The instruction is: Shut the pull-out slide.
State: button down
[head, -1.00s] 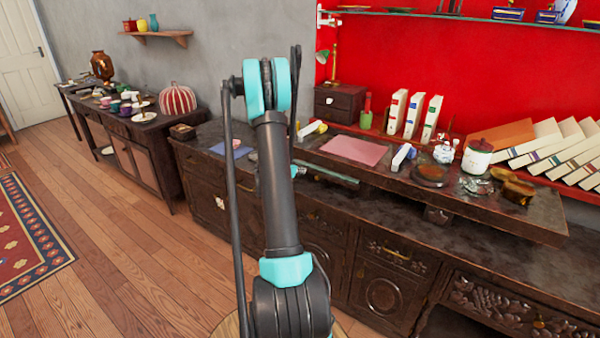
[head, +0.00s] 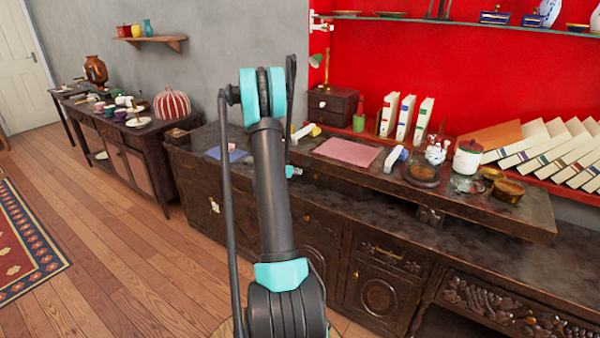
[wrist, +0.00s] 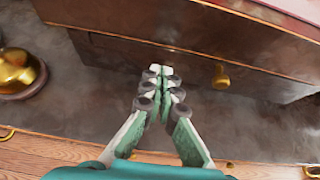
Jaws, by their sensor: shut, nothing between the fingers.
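In the wrist view the dark wooden front of the pull-out slide (wrist: 258,78), with a small brass knob (wrist: 220,75), sits under a reddish-brown top board. My gripper (wrist: 162,72) has its green fingers shut together and empty. Its tips are at the slide's front, left of the knob; I cannot tell whether they touch it. In the head view only a teal bit of the gripper end (head: 293,171) shows beside my arm, by the raised shelf. The slide is not clear there, and I cannot tell how far out it stands.
In the wrist view a brass object (wrist: 16,72) stands at the left. The cabinet top in front of the slide looks bare.

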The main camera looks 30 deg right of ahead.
jog(key=s+a+r+m+y, duration=0.1)
jog(key=s+a+r+m, duration=0.3)
jog(key=a, duration=0.5)
jog(key=s+a+r+m+y, duration=0.2)
jog(key=s+a+r, duration=0.3)
jog(key=a, duration=0.5)
jog(key=s+a+f+m+y, duration=0.2)
jog(key=s+a+m+y, duration=0.2)
jog(key=s+a+m, duration=0.4)
jog(key=s+a+f+m+y, duration=0.2)
jog(key=s+a+m, duration=0.6)
jog(key=s+a, duration=0.9)
jog(key=shift+s+f+m+y, duration=0.15)
jog(key=shift+s+m+y, duration=0.15)
jog(key=shift+s+y, duration=0.65)
jog(key=shift+w, duration=0.2)
